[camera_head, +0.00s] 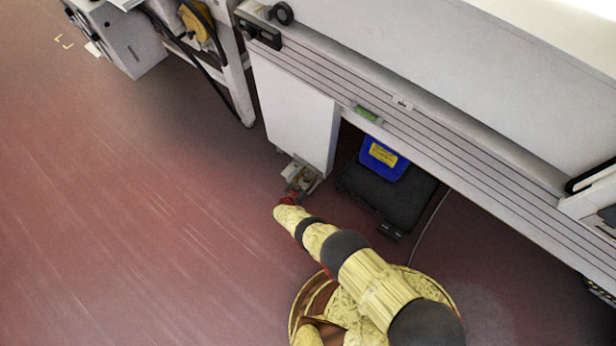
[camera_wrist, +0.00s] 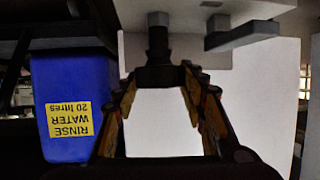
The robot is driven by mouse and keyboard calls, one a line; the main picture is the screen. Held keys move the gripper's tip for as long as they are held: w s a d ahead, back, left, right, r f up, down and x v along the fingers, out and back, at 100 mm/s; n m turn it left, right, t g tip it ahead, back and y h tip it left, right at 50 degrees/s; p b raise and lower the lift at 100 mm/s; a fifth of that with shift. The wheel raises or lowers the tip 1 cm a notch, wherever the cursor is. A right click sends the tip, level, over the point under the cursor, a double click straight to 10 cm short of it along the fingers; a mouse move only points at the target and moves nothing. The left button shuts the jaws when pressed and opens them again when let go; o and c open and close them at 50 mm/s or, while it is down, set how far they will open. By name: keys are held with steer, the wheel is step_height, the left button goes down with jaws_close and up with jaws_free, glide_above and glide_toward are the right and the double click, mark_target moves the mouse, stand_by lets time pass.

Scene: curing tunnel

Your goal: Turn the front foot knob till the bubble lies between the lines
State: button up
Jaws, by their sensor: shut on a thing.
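The front foot knob (camera_wrist: 160,75) is a dark ribbed knob on a dark stem, below a pale bracket in the wrist view. My gripper (camera_wrist: 160,82) has a yellow-and-black finger on each side of it and is shut on it. In the head view my gripper (camera_head: 291,197) is at the foot (camera_head: 303,177) under the white leg panel (camera_head: 296,120); my arm and gripper partly hide the knob there. The green bubble level (camera_head: 367,114) sits on the machine's lower rail. It is too small to read the bubble against the lines.
The container also shows at left in the wrist view (camera_wrist: 62,145). A grey cabinet (camera_head: 125,40) stands upper left. The red floor at left is clear.

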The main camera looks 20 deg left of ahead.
steer(key=shift+r, duration=0.1)
steer(key=o, duration=1.2)
steer(key=v, duration=1.2)
